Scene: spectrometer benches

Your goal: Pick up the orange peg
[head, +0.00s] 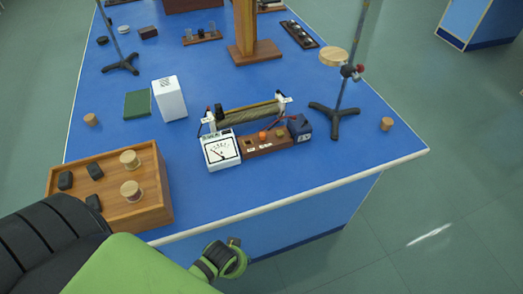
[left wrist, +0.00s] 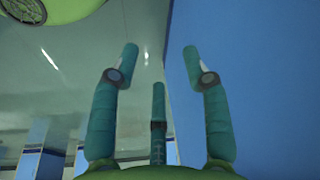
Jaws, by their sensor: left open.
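A small orange peg (head: 263,135) stands in a brown wooden block (head: 258,147) near the middle of the blue bench, between a white meter and a dark blue box. My left gripper (head: 232,251) is partly in view in the head view, low in front of the bench edge and well short of the peg. In the left wrist view my left gripper (left wrist: 160,62) is open with its green fingers apart and nothing between them. The peg does not show in that view. My right gripper is not in view.
A white meter (head: 221,151) and a dark blue box (head: 299,127) flank the block, with a coil rheostat (head: 247,114) behind. A wooden box with knobs (head: 150,205) stands at the left. A clamp stand (head: 335,118) is at the right.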

